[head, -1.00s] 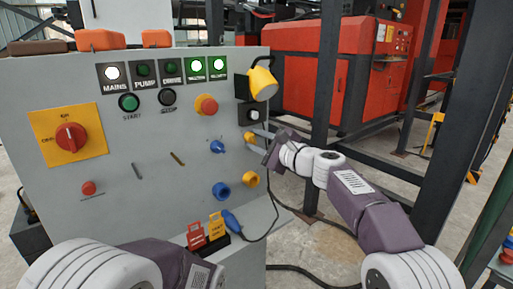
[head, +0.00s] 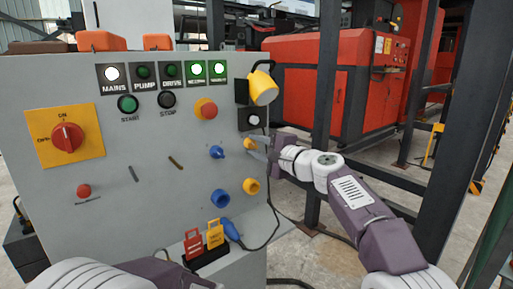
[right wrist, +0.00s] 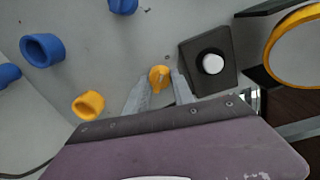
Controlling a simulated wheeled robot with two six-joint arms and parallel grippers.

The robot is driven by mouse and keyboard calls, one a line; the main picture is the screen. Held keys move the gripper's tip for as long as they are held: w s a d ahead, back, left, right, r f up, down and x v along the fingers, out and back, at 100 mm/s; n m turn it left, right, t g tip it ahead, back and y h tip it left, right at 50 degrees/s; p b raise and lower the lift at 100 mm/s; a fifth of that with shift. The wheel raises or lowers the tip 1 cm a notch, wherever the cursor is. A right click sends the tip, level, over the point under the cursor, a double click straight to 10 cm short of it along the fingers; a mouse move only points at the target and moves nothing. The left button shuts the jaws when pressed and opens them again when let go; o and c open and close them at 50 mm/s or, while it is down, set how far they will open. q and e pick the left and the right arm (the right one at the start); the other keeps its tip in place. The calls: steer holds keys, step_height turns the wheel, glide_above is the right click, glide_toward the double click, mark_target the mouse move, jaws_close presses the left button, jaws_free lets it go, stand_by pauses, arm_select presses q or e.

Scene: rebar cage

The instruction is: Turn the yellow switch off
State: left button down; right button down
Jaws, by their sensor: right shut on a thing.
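The yellow switch (head: 249,144) is a small knob on the right side of the grey panel, beside a blue switch (head: 217,152). It also shows in the right wrist view (right wrist: 159,77), between the two finger tips. My right gripper (head: 256,150) reaches in from the right and is shut on the yellow switch; its fingers hide part of the knob. The knob's exact angle is hard to tell. Parts of my left arm show at the bottom left, but its gripper is out of view.
Above the switch are a black box with a white button (head: 253,120) and a yellow lamp (head: 263,87). Yellow (head: 251,186) and blue (head: 221,198) sockets sit below. A dark post (head: 325,110) stands right of the panel, near my right arm. A cable hangs below.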

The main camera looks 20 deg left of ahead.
steer(key=shift+f, duration=0.1)
steer(key=c, duration=1.1)
jaws_free()
steer(key=shift+d, duration=0.1)
steer(key=shift+s+d+b, duration=0.3)
steer(key=shift+b, duration=0.1)
steer(key=b+v, duration=0.2)
steer(key=v, duration=0.6)
